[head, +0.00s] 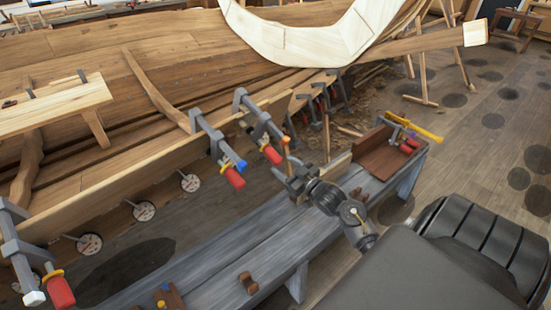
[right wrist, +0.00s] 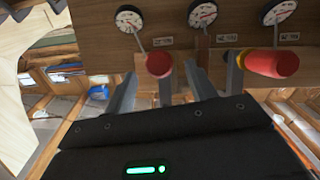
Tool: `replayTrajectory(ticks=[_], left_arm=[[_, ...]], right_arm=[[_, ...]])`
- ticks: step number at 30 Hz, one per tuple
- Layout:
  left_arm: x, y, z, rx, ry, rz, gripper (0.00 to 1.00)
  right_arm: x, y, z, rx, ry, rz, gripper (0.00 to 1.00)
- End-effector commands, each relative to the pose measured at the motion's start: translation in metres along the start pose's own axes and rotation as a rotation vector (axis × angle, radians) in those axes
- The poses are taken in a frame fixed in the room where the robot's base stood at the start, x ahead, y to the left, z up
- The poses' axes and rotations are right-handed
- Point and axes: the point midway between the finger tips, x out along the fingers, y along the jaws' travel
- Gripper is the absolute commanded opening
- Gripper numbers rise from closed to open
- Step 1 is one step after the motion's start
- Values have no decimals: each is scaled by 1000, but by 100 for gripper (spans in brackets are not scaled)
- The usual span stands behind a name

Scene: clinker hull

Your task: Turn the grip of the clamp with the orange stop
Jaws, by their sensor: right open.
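The clamp with the orange stop (head: 286,140) hangs on the hull's plank edge in the head view, its red grip (head: 272,155) pointing down. My right gripper (head: 292,174) is open, just below and to the right of that grip, and looks empty. In the right wrist view, a red grip (right wrist: 158,65) shows end-on ahead, in line with the space between the open fingers (right wrist: 160,88). Another red grip (right wrist: 275,63) with a yellow collar is at the right. The orange stop cannot be made out there. My left gripper is not in view.
A clamp with a blue stop (head: 241,164) hangs just left of the orange one. Another with a white stop (head: 35,298) is at far left. Dial gauges (head: 144,211) line the plank. A grey bench (head: 240,262) below carries a brown box (head: 382,158).

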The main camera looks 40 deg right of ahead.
Motion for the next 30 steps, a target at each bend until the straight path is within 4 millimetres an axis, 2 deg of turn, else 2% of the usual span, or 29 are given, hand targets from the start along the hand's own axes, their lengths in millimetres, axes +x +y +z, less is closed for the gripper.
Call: replayTrajectory(ticks=[3,9,21,30], left_arm=[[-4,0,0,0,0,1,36],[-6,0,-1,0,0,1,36],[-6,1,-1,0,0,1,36],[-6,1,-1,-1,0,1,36]], right_arm=[[22,0,-2,2,1,1,56],[45,0,0,2,0,1,56],[52,0,0,0,0,0,56],[52,0,0,1,0,0,16]])
